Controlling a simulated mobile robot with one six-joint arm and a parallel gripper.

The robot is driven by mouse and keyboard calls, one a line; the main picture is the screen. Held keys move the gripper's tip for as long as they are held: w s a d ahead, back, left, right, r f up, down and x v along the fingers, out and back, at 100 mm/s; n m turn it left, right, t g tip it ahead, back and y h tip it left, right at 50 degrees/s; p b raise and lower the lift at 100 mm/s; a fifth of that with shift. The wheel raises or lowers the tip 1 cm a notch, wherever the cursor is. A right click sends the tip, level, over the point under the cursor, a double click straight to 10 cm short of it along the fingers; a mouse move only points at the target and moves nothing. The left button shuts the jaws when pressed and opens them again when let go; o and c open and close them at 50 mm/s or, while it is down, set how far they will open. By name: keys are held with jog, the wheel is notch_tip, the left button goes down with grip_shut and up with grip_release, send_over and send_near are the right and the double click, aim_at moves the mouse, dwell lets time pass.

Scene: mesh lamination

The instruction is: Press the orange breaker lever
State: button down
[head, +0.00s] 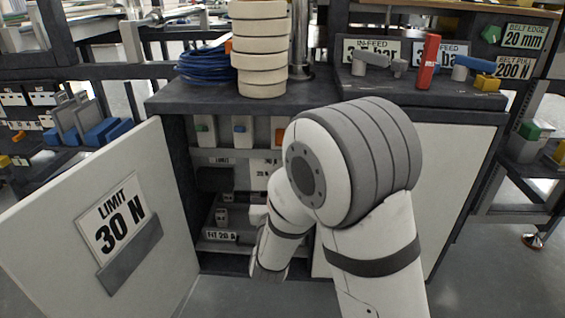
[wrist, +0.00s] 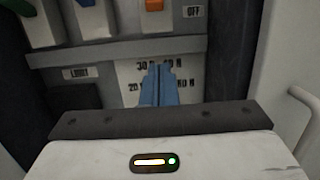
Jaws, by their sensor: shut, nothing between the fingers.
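The orange breaker lever (wrist: 154,5) shows at the top edge of the wrist view, on a white breaker body marked OFF beside it. In the head view the orange lever (head: 279,136) is partly hidden behind my arm. My gripper (wrist: 158,70) has blue fingers that are shut together and empty. They point into the open cabinet, below the orange lever in the picture and in front of a white label with N values. The fingertips look apart from the lever. In the head view the fingers are hidden by my arm.
Breakers with a green lever (head: 202,128) and a blue lever (head: 241,129) stand left of the orange one. The open cabinet door (head: 160,200), labelled LIMIT 30 N, swings out at left. A roll stack (head: 260,50) and blue cable (head: 204,66) are on top.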

jog(key=shift+a, duration=0.15)
jog(key=w+r, duration=0.5)
jog(key=w, duration=0.3)
jog(key=shift+d+r, duration=0.15)
jog(key=shift+d, duration=0.05)
dwell(0.4)
